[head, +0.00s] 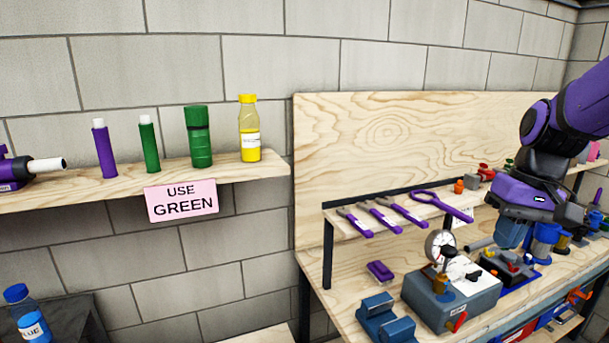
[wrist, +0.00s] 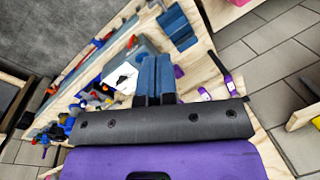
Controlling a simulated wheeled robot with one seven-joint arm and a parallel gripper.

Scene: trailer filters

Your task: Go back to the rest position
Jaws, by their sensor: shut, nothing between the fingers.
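My gripper (head: 510,236) hangs at the right of the head view, over the wooden workbench, with its purple and black wrist above it. In the wrist view its two blue fingers (wrist: 155,75) are together with nothing between them. It is above the bench top, close to the grey box with a dial gauge (head: 452,296). In the head view I cannot tell exactly how far above the bench things it is.
A small raised shelf (head: 345,228) holds purple-handled tools. A blue vise-like block (head: 385,322) stands at the bench front. On the left, a wall shelf (head: 80,197) holds bottles and cylinders above a "USE GREEN" sign (head: 181,201). The space between shelf and bench is free.

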